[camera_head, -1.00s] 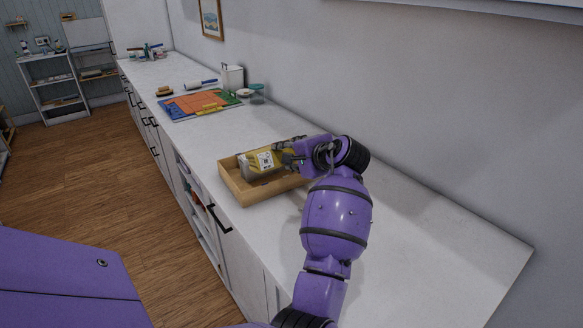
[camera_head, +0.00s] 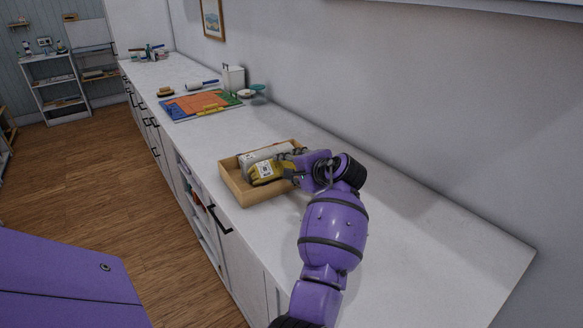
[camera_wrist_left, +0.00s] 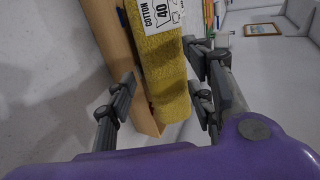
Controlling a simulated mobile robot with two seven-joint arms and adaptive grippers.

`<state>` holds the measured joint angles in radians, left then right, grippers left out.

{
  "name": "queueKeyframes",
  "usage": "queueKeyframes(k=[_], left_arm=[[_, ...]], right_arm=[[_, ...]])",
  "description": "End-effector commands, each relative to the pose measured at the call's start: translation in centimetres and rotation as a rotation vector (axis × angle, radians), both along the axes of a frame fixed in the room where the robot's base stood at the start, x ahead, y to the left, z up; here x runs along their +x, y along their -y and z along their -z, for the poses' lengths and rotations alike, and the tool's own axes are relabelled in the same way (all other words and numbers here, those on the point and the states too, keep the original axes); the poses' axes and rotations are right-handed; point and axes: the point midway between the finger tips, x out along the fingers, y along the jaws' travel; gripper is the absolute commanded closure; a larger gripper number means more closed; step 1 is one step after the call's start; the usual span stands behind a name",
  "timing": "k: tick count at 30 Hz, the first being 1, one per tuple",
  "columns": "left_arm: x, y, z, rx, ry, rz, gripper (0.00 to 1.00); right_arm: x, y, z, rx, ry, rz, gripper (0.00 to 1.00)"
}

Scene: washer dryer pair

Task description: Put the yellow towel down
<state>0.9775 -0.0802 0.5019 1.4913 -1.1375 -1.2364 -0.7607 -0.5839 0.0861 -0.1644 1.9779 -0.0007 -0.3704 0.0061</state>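The yellow towel (camera_head: 268,178) with a white label lies in the wooden tray (camera_head: 238,188) on the counter, near a grey item (camera_head: 263,154) also in the tray. My left gripper (camera_head: 299,166) is at the tray's right end. In the left wrist view the towel (camera_wrist_left: 162,75) lies between the spread fingers of the left gripper (camera_wrist_left: 163,92). The fingers look open, with part of the tray's wood (camera_wrist_left: 112,35) between the left finger and the towel. The far end of the towel is cut off there. My right gripper is not in view.
A colourful board (camera_head: 202,104), a lint roller (camera_head: 202,84), a brush (camera_head: 165,91) and a white container (camera_head: 234,77) stand farther back on the white counter (camera_head: 420,240). A wall borders the counter on the right. The counter's right front is clear.

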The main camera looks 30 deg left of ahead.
Motion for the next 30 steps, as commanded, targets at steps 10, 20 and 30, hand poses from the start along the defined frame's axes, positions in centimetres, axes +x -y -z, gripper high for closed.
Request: queueKeyframes(k=[10, 20, 30], left_arm=[[0.0, 0.0, -0.1, 0.0, 0.001, 0.0, 0.41], [-1.6, 3.4, -2.4, -0.002, 0.002, 0.002, 0.41], [-4.2, 8.5, -5.3, 0.0, 0.001, 0.0, 0.41]], right_arm=[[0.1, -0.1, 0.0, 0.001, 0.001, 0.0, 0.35], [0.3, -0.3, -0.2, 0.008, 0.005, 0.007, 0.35], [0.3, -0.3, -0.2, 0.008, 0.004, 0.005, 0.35]])
